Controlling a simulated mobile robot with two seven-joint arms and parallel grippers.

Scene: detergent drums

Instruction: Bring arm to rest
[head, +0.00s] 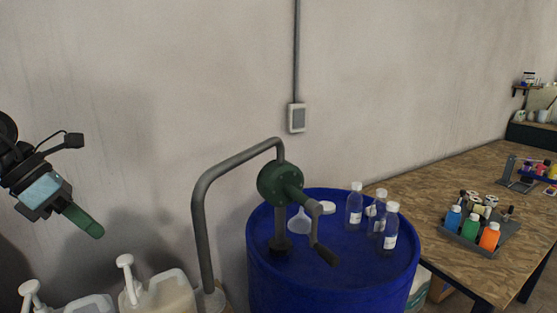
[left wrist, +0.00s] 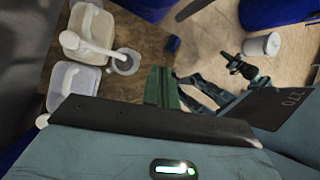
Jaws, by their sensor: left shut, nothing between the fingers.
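My left gripper (head: 88,226) hangs at the far left of the head view, in front of the wall, with its green fingers pointing down and to the right. The fingers are shut with nothing between them. It is up and left of the white pump-top jugs and well apart from the blue drum.
Pump-top jugs (head: 158,296) stand at lower left. A wooden table (head: 420,190) at right holds a tray of coloured bottles (head: 470,243).

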